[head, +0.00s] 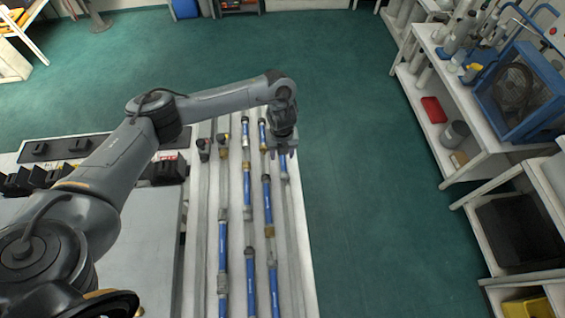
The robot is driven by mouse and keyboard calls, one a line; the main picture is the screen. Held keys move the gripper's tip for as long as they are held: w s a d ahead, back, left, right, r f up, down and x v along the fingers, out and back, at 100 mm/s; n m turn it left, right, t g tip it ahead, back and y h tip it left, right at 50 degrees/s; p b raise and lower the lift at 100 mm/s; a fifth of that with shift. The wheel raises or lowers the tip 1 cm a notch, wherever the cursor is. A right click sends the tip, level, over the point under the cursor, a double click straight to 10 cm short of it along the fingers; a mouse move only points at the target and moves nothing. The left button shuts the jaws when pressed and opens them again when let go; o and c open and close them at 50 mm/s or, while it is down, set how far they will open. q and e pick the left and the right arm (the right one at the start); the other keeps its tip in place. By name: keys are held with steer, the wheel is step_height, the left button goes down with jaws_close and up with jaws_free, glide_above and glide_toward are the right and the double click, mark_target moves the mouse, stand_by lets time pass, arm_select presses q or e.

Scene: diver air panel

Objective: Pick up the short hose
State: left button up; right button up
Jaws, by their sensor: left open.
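Several blue hoses with metal or brass end fittings lie in lengthwise channels on a pale bench top. A short blue hose (284,169) lies in the rightmost channel, its upper part hidden by my left gripper. I take this one as the short hose, though another short blue piece (262,133) shows just left of the gripper. My left gripper (283,153) is open and points down over the far right part of the bench, above or around the hose in the rightmost channel. I cannot tell whether it touches the hose. My right gripper is not in view.
Longer blue hoses (267,200) lie in the neighbouring channels. Black blocks (168,168) stand left of the channels. A shelf unit (452,150) stands at the right, across open green floor (370,200).

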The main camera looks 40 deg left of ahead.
mark_target(283, 161)
arm_select(q)
steer(key=f+b, duration=0.1)
steer(key=f, duration=0.1)
steer(key=f+b, duration=0.1)
steer(key=f, duration=0.1)
steer(key=shift+w+d+f, duration=0.1)
steer(key=shift+w+f, duration=0.1)
steer(key=shift+f, duration=0.05)
steer(key=shift+f+b, duration=0.45)
steer(key=shift+r, duration=0.1)
jaws_close()
